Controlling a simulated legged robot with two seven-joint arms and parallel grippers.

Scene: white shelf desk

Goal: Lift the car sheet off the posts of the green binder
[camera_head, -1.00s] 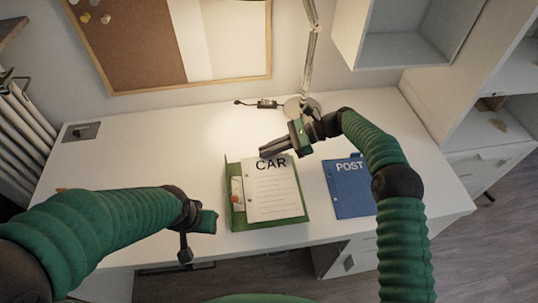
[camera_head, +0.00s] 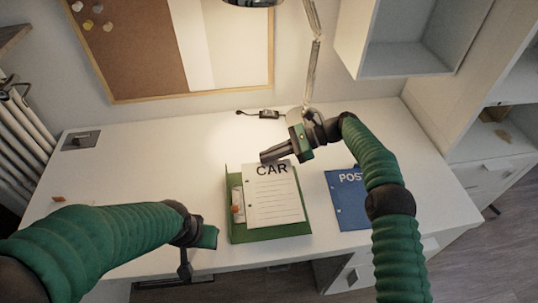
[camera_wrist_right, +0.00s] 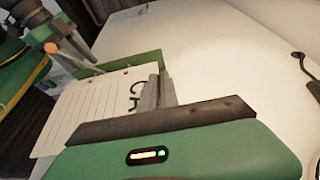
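The green binder (camera_head: 282,235) lies open on the desk. The white car sheet (camera_head: 273,205), marked CAR with ruled lines, is above it, and a band of green shows below its lower edge. My right gripper (camera_head: 266,155) is at the sheet's top edge, its fingers close together and pinching it. The wrist view shows these fingers (camera_wrist_right: 155,90) at the lettered edge of the sheet (camera_wrist_right: 85,112), with the green cover behind. The posts are too small to make out, so I cannot tell if they are clear of the holes. My left gripper (camera_head: 197,250) hangs near the desk's front edge, seemingly empty, its opening unclear.
A blue binder (camera_head: 347,205) marked POST lies to the right, partly behind my right arm. A lamp (camera_head: 308,75) stands at the back, with a small black device (camera_head: 268,114) beside it.

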